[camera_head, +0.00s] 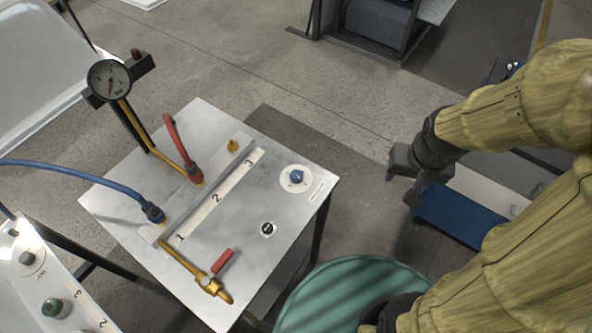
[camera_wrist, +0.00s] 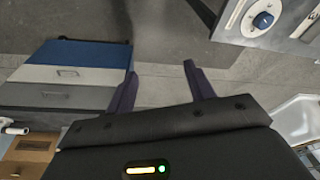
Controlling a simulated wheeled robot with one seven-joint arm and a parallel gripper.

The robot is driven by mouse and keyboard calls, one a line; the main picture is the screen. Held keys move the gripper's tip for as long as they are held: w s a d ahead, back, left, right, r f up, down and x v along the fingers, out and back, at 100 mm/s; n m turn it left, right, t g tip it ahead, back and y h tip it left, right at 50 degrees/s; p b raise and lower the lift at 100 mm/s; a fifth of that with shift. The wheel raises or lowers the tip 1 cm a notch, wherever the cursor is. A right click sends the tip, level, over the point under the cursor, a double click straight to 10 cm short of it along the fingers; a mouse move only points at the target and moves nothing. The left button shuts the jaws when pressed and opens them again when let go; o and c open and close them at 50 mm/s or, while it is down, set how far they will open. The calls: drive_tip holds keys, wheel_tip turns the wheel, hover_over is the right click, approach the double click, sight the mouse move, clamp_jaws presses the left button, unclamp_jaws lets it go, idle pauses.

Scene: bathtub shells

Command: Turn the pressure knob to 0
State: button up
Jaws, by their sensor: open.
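The pressure knob, a blue knob (camera_head: 297,176) on a round white dial plate, sits at the right corner of a grey metal panel (camera_head: 245,255). It also shows in the wrist view (camera_wrist: 263,20) at the upper right, on the panel's edge. The dial's markings are too small to read. My gripper (camera_head: 389,177) is to the right of the panel, off its edge and apart from the knob. In the wrist view its two dark fingers (camera_wrist: 161,86) are spread with nothing between them.
The panel carries a red hose (camera_head: 180,145), a blue hose (camera_head: 85,172), a pressure gauge (camera_head: 109,80) on a post, a brass valve with a red handle (camera_head: 221,260), and a black round fitting (camera_head: 267,229). A teal round object (camera_head: 345,285) stands below. Floor between gripper and panel is clear.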

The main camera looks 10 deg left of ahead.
drive_tip(key=w+a+r+p, duration=0.2)
drive_tip(key=w+a, duration=0.2)
drive_tip(key=a, duration=0.1)
drive_tip(key=m+g+p, duration=0.3)
drive_tip(key=m+p, duration=0.1)
drive_tip(key=p, duration=0.1)
hover_over(296, 175)
drive_tip(key=shift+a+f, duration=0.1)
drive_tip(key=shift+f, duration=0.4)
wheel_tip(296, 175, down, 17)
drive_tip(key=p, duration=0.2)
drive_tip(key=shift+f+p, duration=0.2)
drive_tip(key=shift+p, duration=0.2)
